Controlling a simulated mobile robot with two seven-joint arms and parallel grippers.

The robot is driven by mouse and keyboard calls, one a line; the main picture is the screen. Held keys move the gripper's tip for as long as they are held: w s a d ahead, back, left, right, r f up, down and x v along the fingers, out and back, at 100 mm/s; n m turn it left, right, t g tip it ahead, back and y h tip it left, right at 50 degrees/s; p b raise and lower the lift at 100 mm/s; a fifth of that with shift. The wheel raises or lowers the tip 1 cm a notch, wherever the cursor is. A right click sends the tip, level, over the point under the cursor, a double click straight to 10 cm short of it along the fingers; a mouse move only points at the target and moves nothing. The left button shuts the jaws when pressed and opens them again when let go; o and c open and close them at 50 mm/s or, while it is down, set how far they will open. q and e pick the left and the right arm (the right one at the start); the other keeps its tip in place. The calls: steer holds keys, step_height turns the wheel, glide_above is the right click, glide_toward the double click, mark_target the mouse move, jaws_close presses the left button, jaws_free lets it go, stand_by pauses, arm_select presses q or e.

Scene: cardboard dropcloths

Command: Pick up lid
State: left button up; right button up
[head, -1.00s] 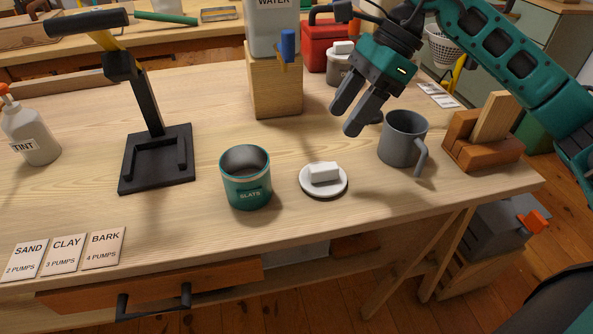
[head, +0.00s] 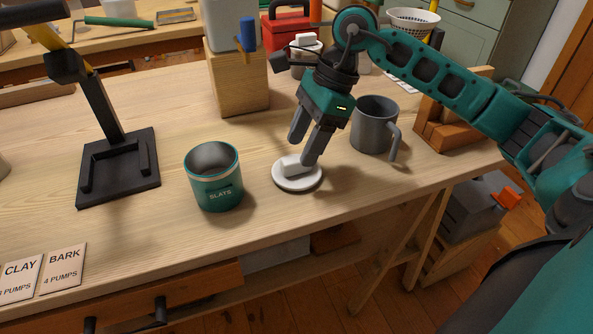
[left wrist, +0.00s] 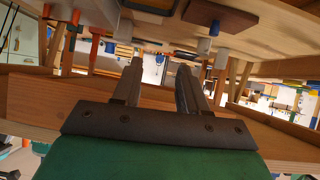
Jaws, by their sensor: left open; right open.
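The white round lid (head: 297,177) with a block-shaped handle (head: 291,164) lies flat on the workbench, right of the open teal can (head: 215,178) labelled SLATS. My right gripper (head: 302,153) is open and points down at the lid's handle. One finger is behind the handle and the other is at its right; I cannot tell whether they touch it. My left gripper (left wrist: 155,75) shows only in the left wrist view, open and empty, with wooden boards and hanging tools around it.
A grey mug (head: 371,126) stands close to the right of my right gripper. A black press stand (head: 118,168) is at the left. A wooden block (head: 239,85) bearing a container stands behind. The bench front edge is near the lid.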

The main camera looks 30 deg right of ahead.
mark_target(296, 167)
steer(key=x, duration=0.2)
steer(key=shift+a+f, duration=0.15)
steer(key=shift+f, duration=0.25)
steer(key=shift+c, duration=0.3)
steer(key=shift+r, duration=0.1)
jaws_close()
